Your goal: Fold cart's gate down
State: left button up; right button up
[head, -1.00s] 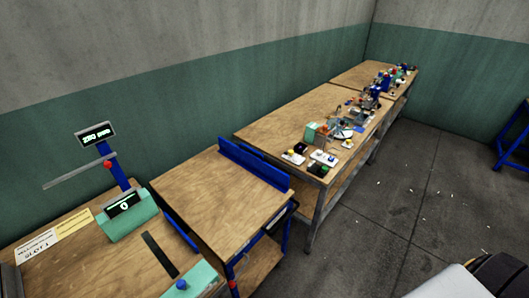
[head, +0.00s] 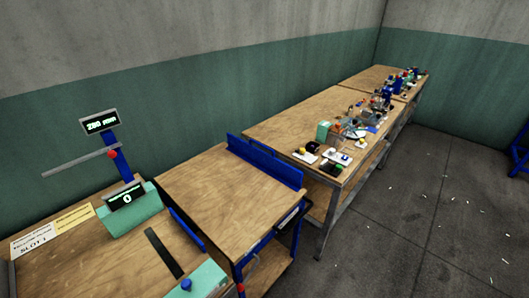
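The cart (head: 220,200) has a bare wooden top and a blue frame, and stands between two workbenches. A blue gate (head: 265,164) stands upright along the cart's far right edge, by the long workbench. A second blue panel (head: 187,229) shows at the cart's near left edge, by the press bench; I cannot tell whether it is raised or lowered. Neither of my grippers is in view.
The press bench (head: 95,265) at lower left holds a green press unit (head: 132,210) with displays and paper labels. The long workbench (head: 290,127) carries several small devices. The grey floor (head: 430,210) at right is open, with small scraps on it.

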aim_at(289, 173)
jog(key=i+l+u, duration=0.3)
jog(key=l+u, duration=0.15)
jog(key=l, duration=0.5)
jog(key=i+l+u, duration=0.15)
jog(key=l+u, duration=0.25)
jog(key=l, duration=0.6)
jog(key=l+u, duration=0.45)
jog(key=l, duration=0.6)
jog(key=k+l+u, duration=0.15)
jog(key=l+u, duration=0.25)
jog(key=l, duration=0.6)
